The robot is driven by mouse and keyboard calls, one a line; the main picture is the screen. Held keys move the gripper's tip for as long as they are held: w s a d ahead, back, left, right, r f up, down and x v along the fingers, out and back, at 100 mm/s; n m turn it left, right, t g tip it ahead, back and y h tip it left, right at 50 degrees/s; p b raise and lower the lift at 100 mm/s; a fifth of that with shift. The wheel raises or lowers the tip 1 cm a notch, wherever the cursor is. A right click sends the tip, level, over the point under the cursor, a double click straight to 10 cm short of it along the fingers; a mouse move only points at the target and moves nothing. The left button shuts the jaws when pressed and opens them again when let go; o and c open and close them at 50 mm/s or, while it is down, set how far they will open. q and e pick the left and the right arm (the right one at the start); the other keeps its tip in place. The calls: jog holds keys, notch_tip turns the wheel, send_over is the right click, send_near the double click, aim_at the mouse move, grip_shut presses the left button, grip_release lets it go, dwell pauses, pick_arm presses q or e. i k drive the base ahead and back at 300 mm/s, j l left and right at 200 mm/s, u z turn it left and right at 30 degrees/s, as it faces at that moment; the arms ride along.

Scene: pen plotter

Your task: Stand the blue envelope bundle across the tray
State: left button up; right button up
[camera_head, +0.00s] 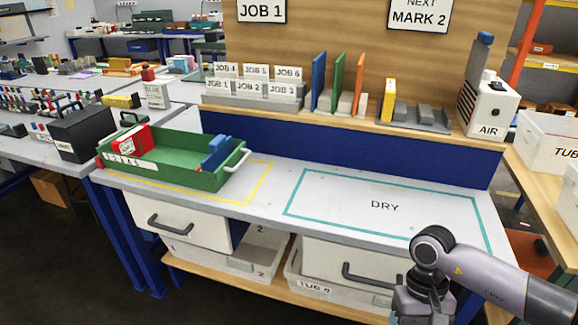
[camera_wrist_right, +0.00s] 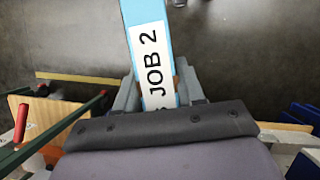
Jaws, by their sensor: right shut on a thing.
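The green tray (camera_head: 180,178) stands on the left part of the bench, over the yellow outline. A red bundle with a white label (camera_head: 128,142) lies at its left end, and a darker blue piece (camera_head: 216,153) is at its right end. In the right wrist view, my right gripper (camera_wrist_right: 157,88) is shut on a light blue flat bundle with a white JOB 2 label (camera_wrist_right: 146,28). The bundle extends beyond the fingers, with the floor behind it. In the head view my right arm is at the lower right; its fingers and the bundle are out of frame. My left gripper is not in view.
The teal DRY outline (camera_head: 385,205) on the bench is clear. Behind it a raised shelf holds JOB cards (camera_head: 253,87), upright coloured boards (camera_head: 338,82) and a white AIR box (camera_head: 487,105). Drawers (camera_head: 178,222) and tubs are under the bench top.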

aim_at(172, 155)
jog(key=i+j, duration=0.1)
jog(key=j, duration=0.5)
jog(key=i+j, duration=0.1)
jog(key=j, duration=0.45)
jog(key=i+j, duration=0.1)
jog(key=j, duration=0.5)
jog(key=i+j, duration=0.1)
jog(key=j, duration=0.45)
jog(key=i+j, duration=0.1)
jog(key=j, duration=0.5)
jog(key=i+j, duration=0.1)
jog(key=j, duration=0.45)
jog(key=i+j, duration=0.1)
jog(key=j, duration=0.5)
